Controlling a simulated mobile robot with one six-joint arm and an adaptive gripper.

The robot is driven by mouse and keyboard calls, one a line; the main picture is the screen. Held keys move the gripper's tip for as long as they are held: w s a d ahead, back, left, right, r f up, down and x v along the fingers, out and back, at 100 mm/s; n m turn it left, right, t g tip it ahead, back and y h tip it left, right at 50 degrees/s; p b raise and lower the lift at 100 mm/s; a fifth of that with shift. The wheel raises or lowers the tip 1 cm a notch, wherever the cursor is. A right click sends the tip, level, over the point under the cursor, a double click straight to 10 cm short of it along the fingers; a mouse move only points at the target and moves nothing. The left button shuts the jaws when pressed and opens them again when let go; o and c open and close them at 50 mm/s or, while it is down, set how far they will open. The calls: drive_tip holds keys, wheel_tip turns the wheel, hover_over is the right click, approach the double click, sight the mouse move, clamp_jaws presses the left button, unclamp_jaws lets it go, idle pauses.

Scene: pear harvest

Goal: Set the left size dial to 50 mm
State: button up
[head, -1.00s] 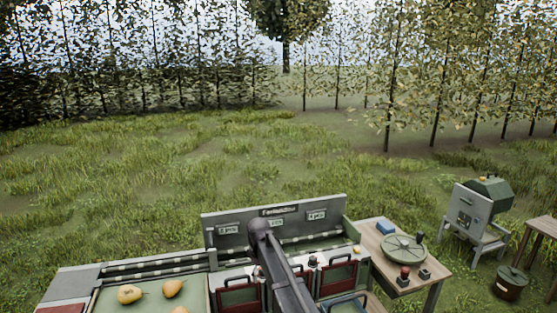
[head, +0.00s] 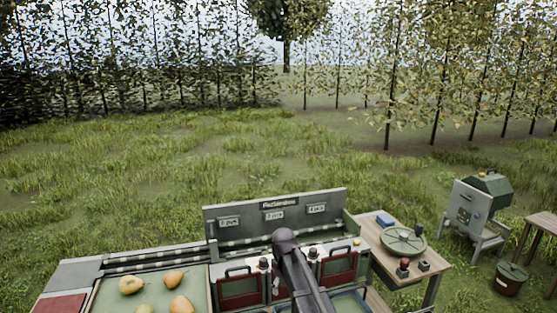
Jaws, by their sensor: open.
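The sorting bench (head: 205,250) stands at the bottom centre, with an upright grey back panel (head: 240,209) carrying several small labels too blurred to read. A small dark knob (head: 263,264) with a light base sits on the bench front, left of my arm; it looks like the left size dial. A similar knob (head: 313,254) sits right of my arm. The dial settings are too small to read. My dark arm crosses the bench from the bottom edge, its joint just in front of the panel. My gripper cannot be made out.
Several pears (head: 131,284) lie in the green tray at left. Red-fronted bins (head: 240,288) flank my arm. A wooden side table (head: 432,268) holds a round green device (head: 403,239) and a blue item. A grey machine (head: 467,210) and a lidded pot (head: 511,280) stand right. Open grass lies behind.

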drive_tip(key=s+d+f+m+b, duration=0.3)
drive_tip(key=s+d, duration=0.4)
drive_tip(key=s, duration=0.3)
drive_tip(key=s+d+f+m+b, duration=0.3)
drive_tip(key=s+d+m, duration=0.3)
drive_tip(key=s+d, duration=0.2)
drive_tip(key=shift+s+d+f+b, duration=0.2)
drive_tip(key=shift+s+f+b, duration=0.2)
drive_tip(key=shift+s+f, duration=0.4)
drive_tip(key=shift+s+r, duration=0.1)
idle(0.6)
